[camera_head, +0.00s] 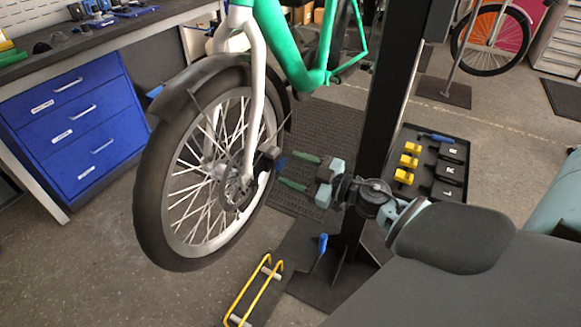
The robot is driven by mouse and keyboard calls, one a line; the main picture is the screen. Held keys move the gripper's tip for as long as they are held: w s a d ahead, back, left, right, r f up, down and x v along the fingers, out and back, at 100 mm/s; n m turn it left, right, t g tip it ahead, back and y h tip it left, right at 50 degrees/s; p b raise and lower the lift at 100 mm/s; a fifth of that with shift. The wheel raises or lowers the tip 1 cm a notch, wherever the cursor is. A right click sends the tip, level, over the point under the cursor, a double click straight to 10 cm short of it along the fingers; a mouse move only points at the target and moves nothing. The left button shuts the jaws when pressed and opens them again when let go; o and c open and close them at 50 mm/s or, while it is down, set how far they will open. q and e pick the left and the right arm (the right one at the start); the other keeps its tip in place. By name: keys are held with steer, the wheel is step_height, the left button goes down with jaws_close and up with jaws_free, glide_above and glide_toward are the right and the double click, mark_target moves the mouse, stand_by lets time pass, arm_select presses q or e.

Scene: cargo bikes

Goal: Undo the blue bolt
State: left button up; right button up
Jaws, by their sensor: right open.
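A small dark blue piece, which looks like the blue bolt (281,162), shows beside the black part near the front wheel's hub. My right gripper (287,169) reaches in from the right with its two green fingers apart. The fingertips are close to the blue piece, one above and one below it in the picture. I cannot tell whether they touch it. The front wheel (172,235) hangs in a white fork (256,90) on a green bike frame (290,48). My left gripper is not in view.
A black post (385,110) stands just behind my right gripper. A black tray (407,133) with yellow blocks lies on the floor at right. A yellow wire rack (252,290) is below the wheel. A workbench with blue drawers (75,130) is at left.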

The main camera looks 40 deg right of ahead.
steer(key=shift+x, duration=0.8)
steer(key=c, duration=1)
